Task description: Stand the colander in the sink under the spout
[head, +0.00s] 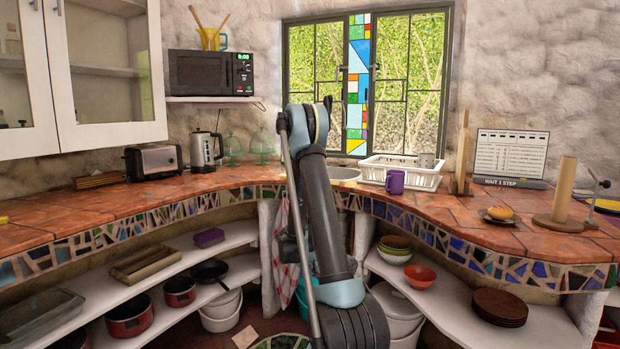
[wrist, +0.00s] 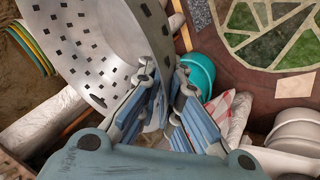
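The colander (wrist: 98,42) is a pale grey metal bowl with square holes, large and tilted in the upper left of the wrist view. My gripper (wrist: 166,75) has its blue-grey fingers on either side of the colander's rim and is shut on it. The colander and my gripper are not visible in the head view, where my arm stands upright in front of the sink. The sink (head: 346,174) shows only as a pale rim at the back corner of the counter, partly covered by my arm. The spout cannot be made out.
A white dish rack (head: 410,178) and a purple mug (head: 395,182) stand right of the sink. A kettle (head: 205,149) and a toaster (head: 152,160) stand left. A wooden post (head: 461,150) stands farther right. Below are a teal bucket (wrist: 199,72) and a checked cloth (wrist: 219,112).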

